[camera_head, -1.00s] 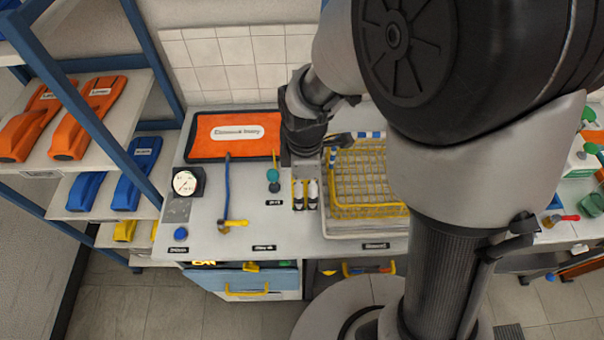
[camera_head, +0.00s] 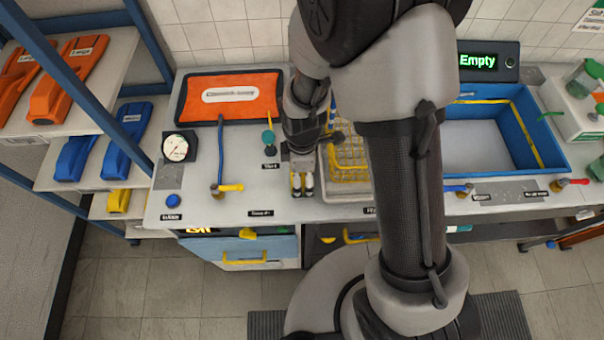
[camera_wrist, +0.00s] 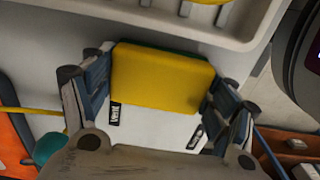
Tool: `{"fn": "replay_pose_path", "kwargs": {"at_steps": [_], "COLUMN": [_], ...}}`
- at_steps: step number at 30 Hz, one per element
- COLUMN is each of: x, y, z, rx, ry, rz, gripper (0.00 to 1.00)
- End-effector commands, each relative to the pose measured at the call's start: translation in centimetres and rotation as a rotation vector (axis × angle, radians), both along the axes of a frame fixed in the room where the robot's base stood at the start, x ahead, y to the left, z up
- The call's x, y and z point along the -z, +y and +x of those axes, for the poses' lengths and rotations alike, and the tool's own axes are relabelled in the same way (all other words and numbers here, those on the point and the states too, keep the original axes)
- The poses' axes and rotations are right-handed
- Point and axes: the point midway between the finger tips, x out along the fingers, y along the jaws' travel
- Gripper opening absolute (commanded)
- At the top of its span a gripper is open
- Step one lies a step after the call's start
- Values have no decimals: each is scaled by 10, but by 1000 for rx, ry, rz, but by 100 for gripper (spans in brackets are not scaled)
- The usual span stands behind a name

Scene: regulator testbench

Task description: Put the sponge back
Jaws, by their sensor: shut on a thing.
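The sponge (camera_wrist: 160,78) is a yellow block with a thin green edge in the wrist view. It sits between the two fingers of my gripper (camera_wrist: 155,95), which is shut on it. In the head view my gripper (camera_head: 302,184) points down over the counter, just left of the yellow wire basket (camera_head: 350,155). The sponge cannot be made out clearly there. The basket stands in a pale tray (camera_head: 345,190), partly hidden by my arm. The tray's rim (camera_wrist: 170,20) crosses the top of the wrist view.
A blue basin (camera_head: 480,135) and an "Empty" display (camera_head: 478,62) are right. A blue drawer (camera_head: 240,248) is below the counter.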

Motion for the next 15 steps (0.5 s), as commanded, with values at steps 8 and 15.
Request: {"fn": "replay_pose_path", "kwargs": {"at_steps": [8, 15], "x": [4, 2], "y": [0, 0], "z": [0, 0], "rx": [0, 0], "ry": [0, 0], "rz": [0, 0], "gripper": [79, 95]}}
